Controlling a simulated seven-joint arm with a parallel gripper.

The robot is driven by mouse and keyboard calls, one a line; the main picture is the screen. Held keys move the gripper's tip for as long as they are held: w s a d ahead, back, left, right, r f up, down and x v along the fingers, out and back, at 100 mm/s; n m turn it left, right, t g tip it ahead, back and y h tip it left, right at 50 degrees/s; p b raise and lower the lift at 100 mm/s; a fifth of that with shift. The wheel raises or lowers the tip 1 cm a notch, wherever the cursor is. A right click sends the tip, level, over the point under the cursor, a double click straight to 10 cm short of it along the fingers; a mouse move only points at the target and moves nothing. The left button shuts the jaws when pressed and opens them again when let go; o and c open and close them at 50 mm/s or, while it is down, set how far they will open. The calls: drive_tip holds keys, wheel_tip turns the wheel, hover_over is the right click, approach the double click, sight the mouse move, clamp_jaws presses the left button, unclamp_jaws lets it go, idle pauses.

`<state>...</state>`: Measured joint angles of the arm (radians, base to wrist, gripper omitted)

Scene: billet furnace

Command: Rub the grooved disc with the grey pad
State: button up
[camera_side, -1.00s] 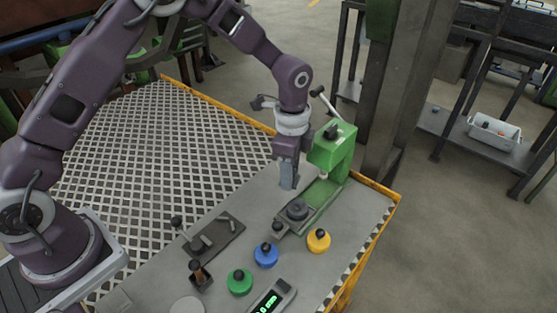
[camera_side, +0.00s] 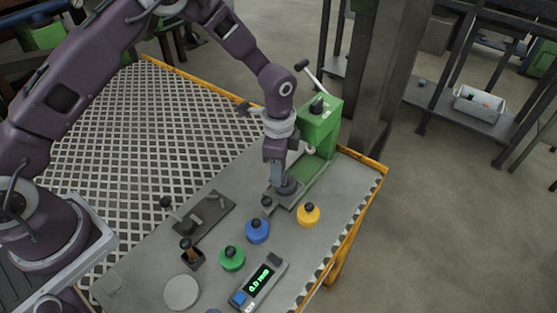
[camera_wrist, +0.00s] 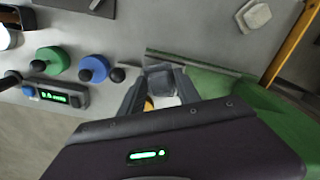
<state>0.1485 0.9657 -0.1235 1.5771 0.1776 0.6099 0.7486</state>
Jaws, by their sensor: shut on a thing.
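My gripper (camera_side: 277,172) points down over the grooved disc (camera_side: 289,188), a dark round piece on the plate at the foot of the green press. It is shut on a grey block, which I take for the grey pad (camera_wrist: 160,80); the block shows between the fingers in the wrist view. The block's lower end is at the disc in the side view; whether they touch I cannot tell. The disc's grooves are too small to make out. In the wrist view the disc is hidden behind the block and fingers.
The green press (camera_side: 320,122) with its lever stands close behind my gripper. Yellow (camera_side: 308,215), blue (camera_side: 257,231) and green (camera_side: 232,259) knobbed weights stand in front, near a lit display (camera_side: 259,282). A dark tool mat (camera_side: 207,215) lies left. A yellow rail edges the table.

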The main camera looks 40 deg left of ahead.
sight(291, 183)
drive_tip(key=shift+d+f, duration=0.1)
drive_tip(key=shift+f, duration=0.75)
drive_tip(key=shift+w+d, duration=0.35)
drive_tip(key=shift+d, duration=0.4)
drive_tip(key=shift+c, duration=0.7)
drive_tip(key=shift+w+d+r, duration=0.1)
drive_tip(key=shift+w+d, duration=0.2)
drive_tip(key=shift+d, duration=0.35)
drive_tip(key=shift+s+a, duration=0.3)
drive_tip(key=shift+a, duration=0.4)
drive_tip(key=shift+s+a, duration=0.3)
drive_tip(key=shift+a, duration=0.4)
drive_tip(key=shift+a+r, duration=0.15)
drive_tip(key=shift+r, duration=4)
